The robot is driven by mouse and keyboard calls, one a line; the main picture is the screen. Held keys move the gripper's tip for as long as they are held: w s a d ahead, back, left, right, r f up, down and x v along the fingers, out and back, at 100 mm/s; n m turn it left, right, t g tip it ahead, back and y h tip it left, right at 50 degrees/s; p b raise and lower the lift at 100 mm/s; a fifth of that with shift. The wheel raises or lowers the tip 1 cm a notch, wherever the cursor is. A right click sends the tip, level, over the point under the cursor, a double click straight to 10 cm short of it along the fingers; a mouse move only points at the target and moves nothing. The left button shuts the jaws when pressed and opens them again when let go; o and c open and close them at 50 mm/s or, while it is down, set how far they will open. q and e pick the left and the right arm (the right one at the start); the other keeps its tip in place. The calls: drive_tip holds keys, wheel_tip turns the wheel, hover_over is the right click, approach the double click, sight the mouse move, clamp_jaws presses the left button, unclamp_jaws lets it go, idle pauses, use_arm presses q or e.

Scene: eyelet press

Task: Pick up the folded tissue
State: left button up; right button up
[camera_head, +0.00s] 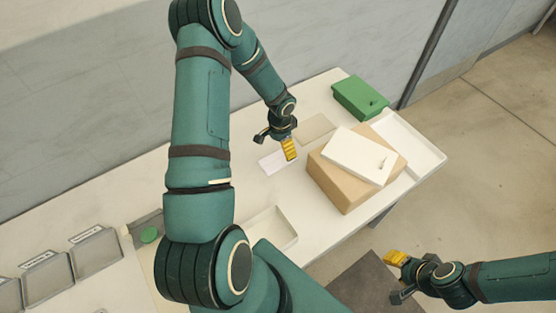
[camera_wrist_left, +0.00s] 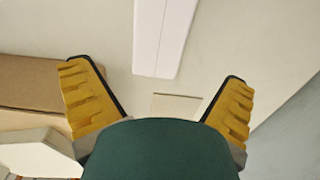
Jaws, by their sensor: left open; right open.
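The folded tissue (camera_head: 271,163) is a flat, pale, whitish strip on the white table, just to the left of my left gripper (camera_head: 286,150). In the left wrist view the tissue (camera_wrist_left: 163,35) is a long white strip with a lengthwise fold line at the top, beyond the fingertips. My left gripper (camera_wrist_left: 157,72) is open with nothing between its yellow-padded fingers. It is apart from the tissue in that view; its height above the table is hard to tell. My right gripper (camera_head: 394,277) is open and empty, off the table's front side at lower right.
A cardboard box (camera_head: 332,187) with a white lid-like block (camera_head: 358,154) on top stands right of the left gripper. A beige square patch (camera_head: 315,128) lies behind. A green box (camera_head: 360,97) and white tray (camera_head: 420,150) are at right; a shallow tray (camera_head: 283,239) is in front.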

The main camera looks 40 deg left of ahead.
sight(278, 159)
use_arm(q)
drive_tip(key=f, duration=0.7)
drive_tip(key=shift+s+a+f, duration=0.1)
drive_tip(key=shift+s+f, duration=0.15)
drive_tip(key=shift+s, duration=0.15)
drive_tip(key=c, duration=0.8)
